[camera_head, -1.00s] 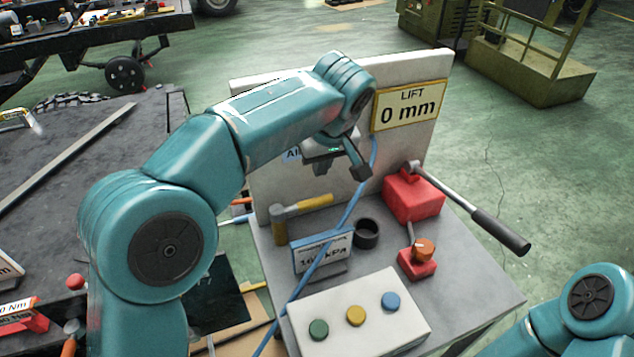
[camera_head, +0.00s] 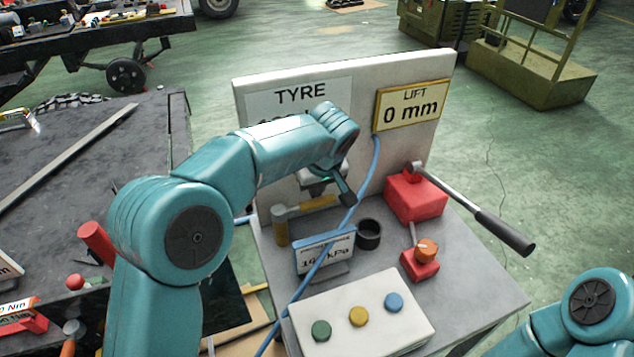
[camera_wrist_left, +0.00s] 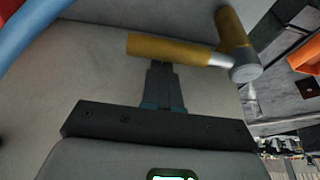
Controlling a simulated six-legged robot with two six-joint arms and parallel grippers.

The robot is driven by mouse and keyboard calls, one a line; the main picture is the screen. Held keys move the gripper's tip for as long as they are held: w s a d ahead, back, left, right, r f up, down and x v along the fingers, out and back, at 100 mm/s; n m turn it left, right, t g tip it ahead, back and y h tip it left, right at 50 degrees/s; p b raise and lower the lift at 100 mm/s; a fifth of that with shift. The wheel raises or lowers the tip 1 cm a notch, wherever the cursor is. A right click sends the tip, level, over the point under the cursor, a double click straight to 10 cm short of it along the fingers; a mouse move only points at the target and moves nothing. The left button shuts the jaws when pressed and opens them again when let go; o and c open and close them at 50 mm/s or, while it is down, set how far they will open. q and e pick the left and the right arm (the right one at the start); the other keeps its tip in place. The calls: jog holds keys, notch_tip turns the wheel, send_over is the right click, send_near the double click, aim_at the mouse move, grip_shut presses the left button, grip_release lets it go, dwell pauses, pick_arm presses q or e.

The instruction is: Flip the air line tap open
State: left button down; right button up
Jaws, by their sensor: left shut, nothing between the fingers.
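The air line tap has an upright brass-yellow body (camera_head: 280,230) with a grey collar and a yellow lever (camera_head: 318,203). It stands at the left side of the grey bench top, and the lever points right from the body. In the left wrist view the lever (camera_wrist_left: 165,47) lies across the top, beside the body (camera_wrist_left: 232,30). My left gripper (camera_head: 317,191) is shut and empty, close by the lever; its fingertips (camera_wrist_left: 161,68) appear just at the lever's near edge. Whether they touch it I cannot tell. My right gripper is out of view.
A blue hose (camera_head: 364,180) runs down past the tap. A kPa display (camera_head: 325,252), a black cup (camera_head: 369,233), a button box (camera_head: 358,330) and a red jack (camera_head: 415,197) with a long handle crowd the bench. A white panel (camera_head: 415,140) stands behind.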

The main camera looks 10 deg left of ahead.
aim_at(322, 203)
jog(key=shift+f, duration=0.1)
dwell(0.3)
pick_arm(q)
jog(key=s+m+b, duration=0.1)
jog(key=s+d+m+h+b, duration=0.1)
jog(key=m, duration=0.1)
jog(key=shift+d, duration=0.25)
jog(key=s+m, duration=0.1)
jog(key=s+m+b, duration=0.1)
jog(key=shift+d+m+t+h, duration=0.3)
jog(key=shift+d+m+h, duration=0.1)
jog(key=shift+s+m+h, duration=0.9)
jog(key=shift+s+m, duration=1.6)
jog(key=shift+s, duration=0.05)
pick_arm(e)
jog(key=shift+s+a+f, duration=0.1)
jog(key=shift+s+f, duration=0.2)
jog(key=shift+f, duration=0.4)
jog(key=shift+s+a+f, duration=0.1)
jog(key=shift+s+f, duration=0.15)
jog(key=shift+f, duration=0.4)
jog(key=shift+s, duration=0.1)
pick_arm(q)
jog(key=shift+r, duration=0.1)
